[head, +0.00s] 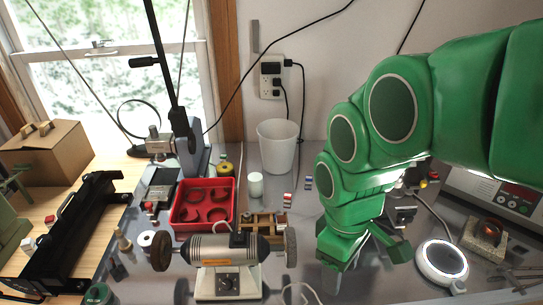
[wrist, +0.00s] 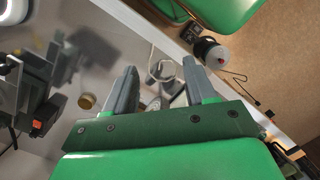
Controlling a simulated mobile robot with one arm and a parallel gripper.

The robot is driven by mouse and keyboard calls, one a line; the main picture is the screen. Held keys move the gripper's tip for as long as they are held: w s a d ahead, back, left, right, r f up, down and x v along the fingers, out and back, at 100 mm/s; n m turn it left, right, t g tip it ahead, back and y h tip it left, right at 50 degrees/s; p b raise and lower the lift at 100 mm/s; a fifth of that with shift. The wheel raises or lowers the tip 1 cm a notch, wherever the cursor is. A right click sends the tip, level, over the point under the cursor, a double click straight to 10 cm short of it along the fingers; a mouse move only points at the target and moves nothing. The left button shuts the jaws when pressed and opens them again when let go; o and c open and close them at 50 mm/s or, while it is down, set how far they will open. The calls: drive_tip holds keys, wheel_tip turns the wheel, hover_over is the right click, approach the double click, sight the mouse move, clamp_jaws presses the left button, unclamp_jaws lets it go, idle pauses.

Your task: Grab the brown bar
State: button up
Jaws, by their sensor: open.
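My gripper (head: 364,262) hangs over the workbench right of centre in the head view, below my green arm. In the wrist view its two grey fingers (wrist: 159,82) stand well apart, with nothing held between them. I cannot pick out a clear brown bar in either view. A brownish wooden-looking piece (head: 264,219) sits behind the bench grinder in the head view, left of my gripper. I cannot tell whether either is the bar. My arm hides part of the bench.
The bench grinder (head: 224,262) stands left of my gripper. A red tray (head: 202,207) and white bin (head: 278,147) stand farther back. A round white lamp (head: 442,263) lies to the right. A black frame (head: 77,232) is far left. In the wrist view a bench edge (wrist: 165,40) runs diagonally.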

drive_tip(key=w+a+n+t, duration=0.1)
drive_tip(key=w+a+n, duration=0.3)
drive_tip(key=w+n, duration=0.75)
drive_tip(key=n, duration=1.5)
hover_over(281, 218)
drive_tip(key=s, duration=0.1)
drive_tip(key=shift+m+t, duration=0.25)
drive_tip(key=shift+t, duration=0.05)
wheel_tip(281, 218, down, 4)
drive_tip(key=shift+a, duration=0.15)
drive_tip(key=shift+w+a+f+n, duration=0.15)
drive_tip(key=shift+w+f+n, duration=0.15)
drive_tip(key=shift+n, duration=0.2)
drive_tip(key=shift+f, duration=0.25)
wheel_tip(281, 218, down, 2)
drive_tip(key=shift+f, duration=0.1)
drive_tip(key=f, duration=0.4)
drive_tip(key=shift+w+d, duration=0.1)
drive_tip(key=shift+d, duration=0.3)
drive_tip(key=shift+f, duration=0.5)
clamp_jaws()
